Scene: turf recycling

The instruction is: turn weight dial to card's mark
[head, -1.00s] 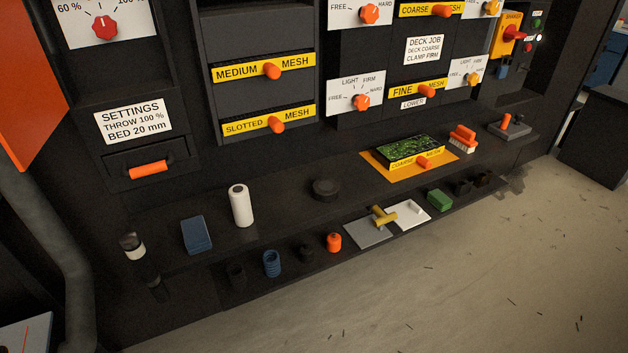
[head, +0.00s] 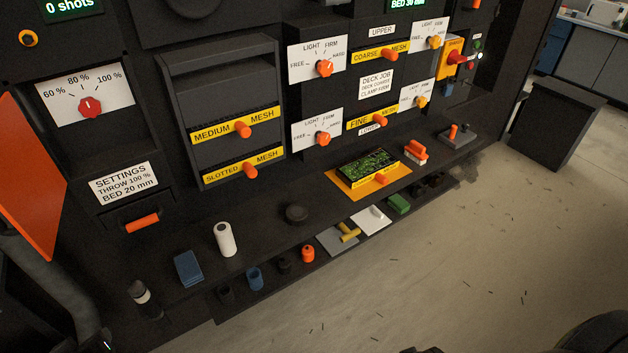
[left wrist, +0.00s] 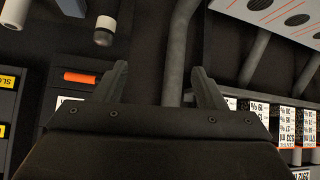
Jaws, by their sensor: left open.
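A red knob dial (head: 90,106) sits on a white scale plate marked 60 %, 80 % and 100 %, at the upper left of the head view. Its pointer seems to face up, near 80 %, but the mark is too small to be sure. Below it a white settings card (head: 123,184) reads THROW 100 % and BED 20 mm. My left gripper (left wrist: 163,86) is open and empty in the left wrist view, away from the dial. Neither gripper is recognisable in the head view.
An orange panel (head: 30,180) stands at the left, close to the dial. An orange handle (head: 142,223) is under the card. A ledge holds a white roll (head: 224,239), a blue block (head: 188,268) and a dark puck (head: 296,214). Floor at the right is open.

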